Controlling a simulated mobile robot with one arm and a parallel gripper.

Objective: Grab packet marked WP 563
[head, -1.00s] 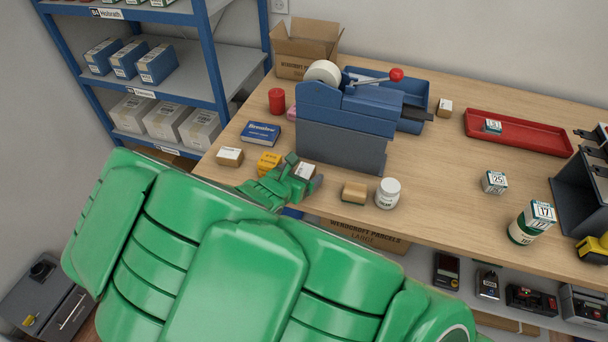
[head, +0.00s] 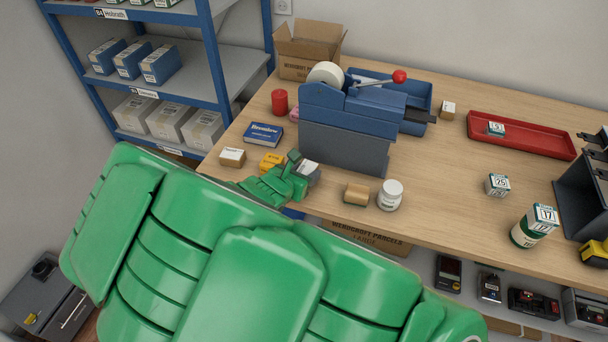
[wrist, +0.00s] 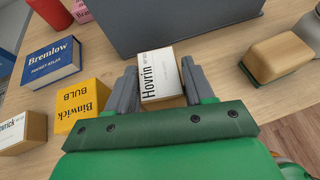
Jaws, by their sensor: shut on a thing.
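My gripper (wrist: 162,90) is shut on a small brown packet with a white label reading Hovrin (wrist: 160,75) in the wrist view. One grey finger is on each side of it. The packet also shows in the head view (head: 309,167), partly hidden by my green gripper (head: 300,172), near the counter's front edge. Smaller print on its label is too small to read, and I cannot make out WP 563 on any packet. I cannot tell whether the held packet touches the counter.
A yellow Binwick bulb box (wrist: 82,103), a blue Bremlow box (wrist: 50,63) and another brown packet (wrist: 22,131) lie left of my gripper. The grey-blue machine (head: 342,145) stands close behind. A tan block (head: 357,194) and white jar (head: 390,194) are to the right.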

